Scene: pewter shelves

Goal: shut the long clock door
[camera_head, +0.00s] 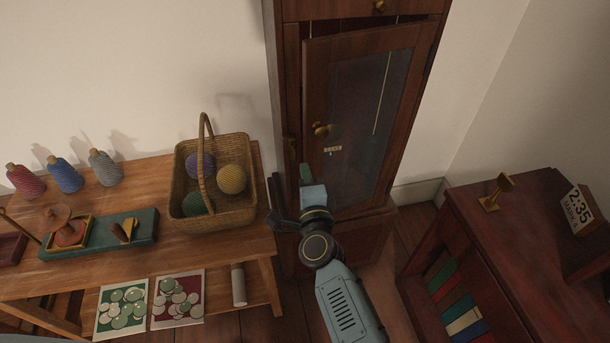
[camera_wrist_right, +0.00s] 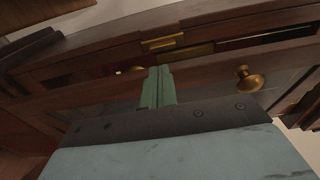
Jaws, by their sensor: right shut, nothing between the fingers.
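The tall dark wood clock case (camera_head: 290,90) stands against the back wall. Its long door (camera_head: 315,90) has a glass panel and a brass knob (camera_head: 321,130); it is hinged on the right and ajar, its left edge standing out from the frame. My right gripper (camera_head: 304,173) is shut and empty, low by the door's left edge. In the right wrist view its green fingertips (camera_wrist_right: 157,84) reach the door's edge, with the knob (camera_wrist_right: 247,80) to their right; I cannot tell if they touch. My left gripper is not in view.
A wooden bench (camera_head: 160,251) on the left holds a wicker basket (camera_head: 243,209) of yarn balls, close beside my right gripper, plus several yarn cones. A dark red cabinet (camera_head: 500,245) with a day clock (camera_head: 578,209) stands at right. Some floor shows between clock and cabinet.

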